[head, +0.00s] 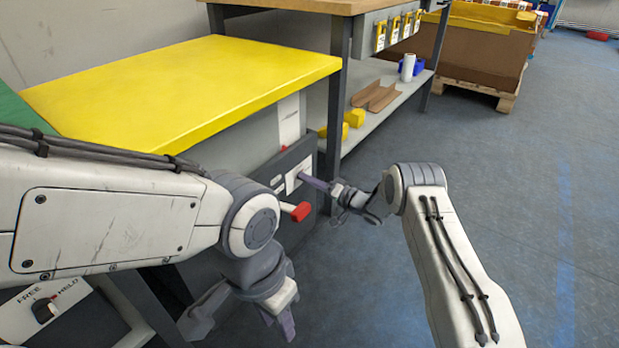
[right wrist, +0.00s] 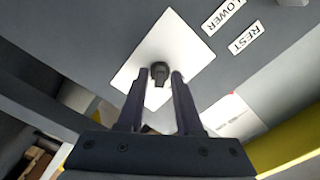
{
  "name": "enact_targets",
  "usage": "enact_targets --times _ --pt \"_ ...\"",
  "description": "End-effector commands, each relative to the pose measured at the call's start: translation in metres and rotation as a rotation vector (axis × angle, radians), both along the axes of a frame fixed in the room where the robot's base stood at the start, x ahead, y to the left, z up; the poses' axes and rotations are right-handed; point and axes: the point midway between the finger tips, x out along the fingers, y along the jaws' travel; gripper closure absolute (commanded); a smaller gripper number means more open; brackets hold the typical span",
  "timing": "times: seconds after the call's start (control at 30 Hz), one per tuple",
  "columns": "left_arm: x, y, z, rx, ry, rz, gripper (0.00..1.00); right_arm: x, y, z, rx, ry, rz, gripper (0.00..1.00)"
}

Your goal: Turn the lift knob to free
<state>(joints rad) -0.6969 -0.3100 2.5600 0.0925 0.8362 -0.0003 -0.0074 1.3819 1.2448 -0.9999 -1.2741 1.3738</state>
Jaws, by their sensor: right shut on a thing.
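My right gripper (head: 309,181) reaches the dark side panel under the yellow top. In the right wrist view my right gripper (right wrist: 160,80) is shut on a dark knob (right wrist: 159,70) on a white plate (right wrist: 185,45), with one finger on each side. No markings can be read on that plate. Another dark knob (head: 44,311) sits on a white plate marked FREE and HELD at the lower left of the head view. Its exact setting is hard to tell. My left gripper (head: 287,325) points down near the bottom centre, away from both knobs; its opening is unclear.
A red-tipped lever (head: 296,211) sticks out beside my left wrist. LOWER (right wrist: 222,17) and REST (right wrist: 244,37) labels are near the gripped knob. The yellow top (head: 220,85) lies above the panel. A workbench stands behind; the floor (head: 540,220) on the right is clear.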

Motion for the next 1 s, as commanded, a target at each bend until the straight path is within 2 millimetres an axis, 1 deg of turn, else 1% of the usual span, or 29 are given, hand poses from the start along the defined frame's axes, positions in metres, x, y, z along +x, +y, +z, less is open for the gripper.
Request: enact_targets --times 0.1,0.6,0.8,1.0 --pt "0.000 0.000 0.005 0.000 0.000 0.000 0.65 0.000 -0.001 0.000 -0.066 -0.089 -0.001 1.00" --pt "0.000 0.000 0.015 0.000 0.000 0.000 0.65 0.000 -0.001 0.000 -0.342 -0.468 0.000 1.00" --pt "0.000 0.000 0.017 0.000 0.000 0.000 0.65 0.000 -0.001 0.000 -0.436 -0.599 0.000 1.00" --pt "0.000 0.000 0.019 0.000 0.000 0.000 0.65 0.000 -0.001 -0.001 -0.507 -0.694 0.000 1.00"
